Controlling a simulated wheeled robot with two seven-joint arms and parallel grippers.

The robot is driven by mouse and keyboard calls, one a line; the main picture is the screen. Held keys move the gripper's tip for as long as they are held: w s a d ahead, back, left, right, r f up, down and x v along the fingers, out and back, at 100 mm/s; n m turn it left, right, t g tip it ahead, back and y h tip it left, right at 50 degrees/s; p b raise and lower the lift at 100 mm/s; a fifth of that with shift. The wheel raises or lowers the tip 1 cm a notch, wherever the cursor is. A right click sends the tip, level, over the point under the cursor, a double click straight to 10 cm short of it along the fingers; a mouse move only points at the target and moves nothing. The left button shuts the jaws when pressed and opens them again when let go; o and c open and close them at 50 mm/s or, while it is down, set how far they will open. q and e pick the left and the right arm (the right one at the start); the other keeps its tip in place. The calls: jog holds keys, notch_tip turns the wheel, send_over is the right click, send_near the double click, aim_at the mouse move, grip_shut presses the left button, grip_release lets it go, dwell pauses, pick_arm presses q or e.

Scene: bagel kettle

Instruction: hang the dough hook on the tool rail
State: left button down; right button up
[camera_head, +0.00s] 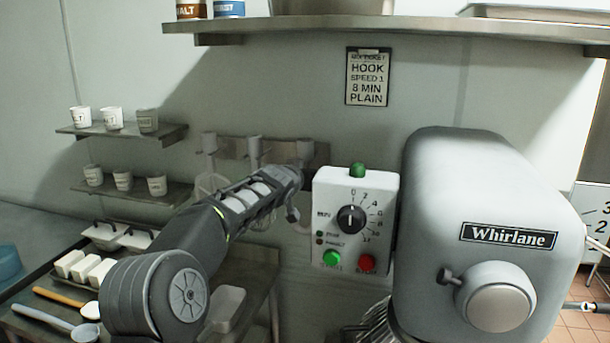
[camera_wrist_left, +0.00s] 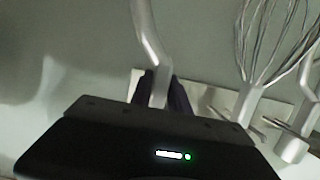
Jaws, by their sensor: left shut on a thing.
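The dough hook shows in the left wrist view as a bent grey metal rod (camera_wrist_left: 147,35). Its straight end is held between the dark fingers of my left gripper (camera_wrist_left: 160,90), which is shut on it. In the head view my left arm reaches up to the tool rail (camera_head: 322,154) on the back wall; the fingers and the hook cannot be made out clearly there. The rail's pale plate (camera_wrist_left: 205,98) lies behind the fingers in the wrist view. Whether the hook touches the rail cannot be told. My right gripper is not seen.
A wire whisk (camera_wrist_left: 250,90) and another grey tool (camera_wrist_left: 292,143) are beside the held hook. The white control box (camera_head: 355,215) and the large mixer (camera_head: 470,210) stand close right of my arm. Small wall shelves (camera_head: 125,132) with cups are at left.

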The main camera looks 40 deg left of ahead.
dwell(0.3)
pick_arm(q)
jog(key=c, duration=0.8)
grip_release()
jog(key=shift+f, duration=0.15)
jog(key=shift+c, duration=0.2)
jog(key=shift+s, duration=0.2)
jog(key=shift+b+v, duration=0.75)
jog(key=shift+v, duration=0.4)
jog(key=shift+s+d, duration=0.1)
jog(key=shift+b+v, duration=0.55)
jog(key=shift+v, duration=0.55)
